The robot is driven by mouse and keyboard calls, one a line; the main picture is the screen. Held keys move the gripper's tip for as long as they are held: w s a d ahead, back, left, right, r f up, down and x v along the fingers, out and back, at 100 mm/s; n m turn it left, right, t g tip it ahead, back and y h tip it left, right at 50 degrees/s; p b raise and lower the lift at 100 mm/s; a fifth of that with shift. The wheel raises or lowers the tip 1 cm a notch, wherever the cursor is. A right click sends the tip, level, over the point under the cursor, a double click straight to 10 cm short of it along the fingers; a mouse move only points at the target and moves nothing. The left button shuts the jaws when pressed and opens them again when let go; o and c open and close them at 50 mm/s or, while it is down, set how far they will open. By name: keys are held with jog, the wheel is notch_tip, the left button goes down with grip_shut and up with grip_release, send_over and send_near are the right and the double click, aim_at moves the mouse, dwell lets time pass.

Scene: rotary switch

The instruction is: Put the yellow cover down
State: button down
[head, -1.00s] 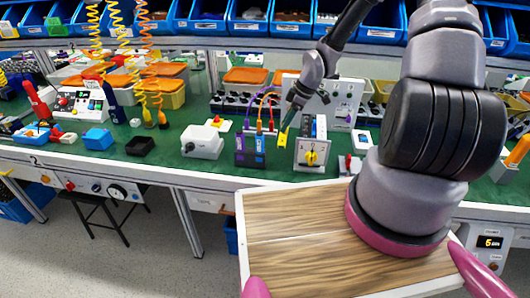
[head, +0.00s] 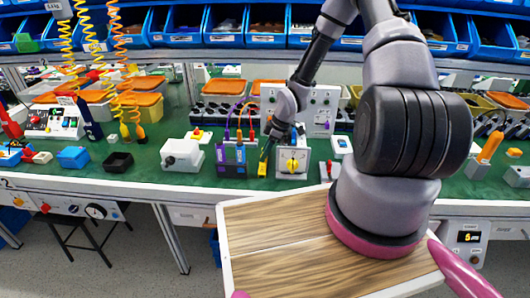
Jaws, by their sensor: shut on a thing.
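The yellow cover (head: 262,170) is small in the head view, at the tips of my gripper (head: 266,151). My gripper points down and is shut on it. The cover is low, just left of the white rotary switch box (head: 292,156) with its yellow knob (head: 292,166). I cannot tell whether the cover touches the green bench top (head: 205,180). The fingers are dark and small here, and part of the cover is hidden between them.
A dark socket block (head: 231,160) with purple and orange cables stands close to the left of the cover. A white box (head: 181,155) is farther left. A small red-topped switch (head: 329,172) is right of the rotary switch. My wooden tray top fills the front.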

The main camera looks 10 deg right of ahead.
jog(key=shift+f, duration=0.15)
jog(key=shift+c, duration=2.1)
grip_release()
jog(key=shift+s+f, duration=0.1)
jog(key=shift+s, duration=0.1)
jog(key=shift+w+d+r, duration=0.15)
jog(key=shift+r, duration=0.3)
jog(key=s+d+r+m+t+h, duration=0.1)
jog(key=s+d+r+m+h, duration=0.15)
jog(key=r, duration=0.85)
jog(key=s+d+r+m+h, duration=0.1)
jog(key=s+d+r+m, duration=0.2)
jog(key=r, duration=0.7)
jog(key=s+d+r+m+t+h, duration=0.1)
jog(key=d+r+m, duration=0.25)
jog(key=r, duration=0.75)
jog(key=s+a+r+m+t+y, duration=0.1)
jog(key=s+r+m, duration=0.3)
jog(key=s+r, duration=0.4)
jog(key=s+a+r+m+t+y, duration=0.1)
jog(key=s+a+r+m+t, duration=0.1)
jog(key=s+r+m, duration=0.3)
notch_tip(320, 180, up, 4)
jog(key=s, duration=0.2)
jog(key=shift+s+a+f+m+t, duration=0.15)
jog(key=shift+s+a+m+t, duration=0.15)
jog(key=shift+s+t, duration=0.1)
